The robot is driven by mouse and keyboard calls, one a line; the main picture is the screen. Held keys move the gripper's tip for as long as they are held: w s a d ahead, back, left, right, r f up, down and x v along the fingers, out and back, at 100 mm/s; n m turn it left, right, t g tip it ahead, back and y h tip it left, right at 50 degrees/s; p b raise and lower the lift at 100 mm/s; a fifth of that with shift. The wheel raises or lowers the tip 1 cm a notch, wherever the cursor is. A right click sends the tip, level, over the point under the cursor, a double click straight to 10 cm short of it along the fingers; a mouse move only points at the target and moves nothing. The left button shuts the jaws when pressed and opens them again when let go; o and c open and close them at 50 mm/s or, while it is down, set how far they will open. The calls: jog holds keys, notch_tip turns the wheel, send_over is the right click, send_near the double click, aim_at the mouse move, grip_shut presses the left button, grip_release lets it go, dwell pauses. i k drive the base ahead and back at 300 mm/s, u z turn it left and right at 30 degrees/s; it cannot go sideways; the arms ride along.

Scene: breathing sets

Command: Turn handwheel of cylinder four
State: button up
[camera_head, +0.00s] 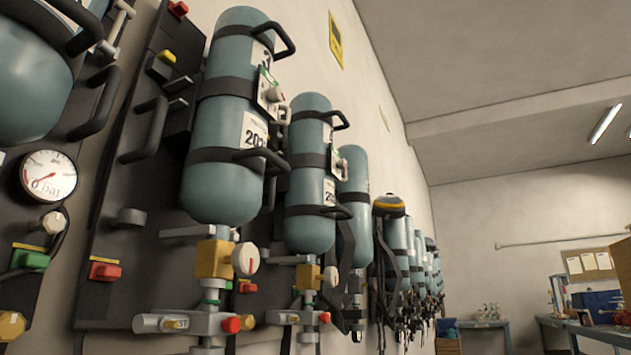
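Several blue-grey cylinders hang upright on dark backplates along the left wall. The nearest whole cylinder (222,190) has a partly covered label (265,55) that seems to show a 3. Under it is a brass valve block (213,259) with a round white handwheel (245,259) bearing a red mark. The cylinder behind it (310,230) has a similar white handwheel (331,277) at its base. I cannot read a number four on any cylinder. Another cylinder (25,85) is cut off at the top left. My gripper is not in view.
A pressure gauge (48,176) and a white knob (52,222) are at the left. Black handles (151,130) stick out from the backplates. Blue-legged workbenches (565,322) stand at the far right. The space right of the cylinders looks open; the floor is out of view.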

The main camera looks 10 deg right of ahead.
aim_at(330, 276)
jog(key=k, duration=0.3)
jog(key=z, duration=1.3)
jog(key=i, duration=0.65)
jog(key=u, duration=0.65)
jog(key=i, duration=0.7)
jog(key=u, duration=0.7)
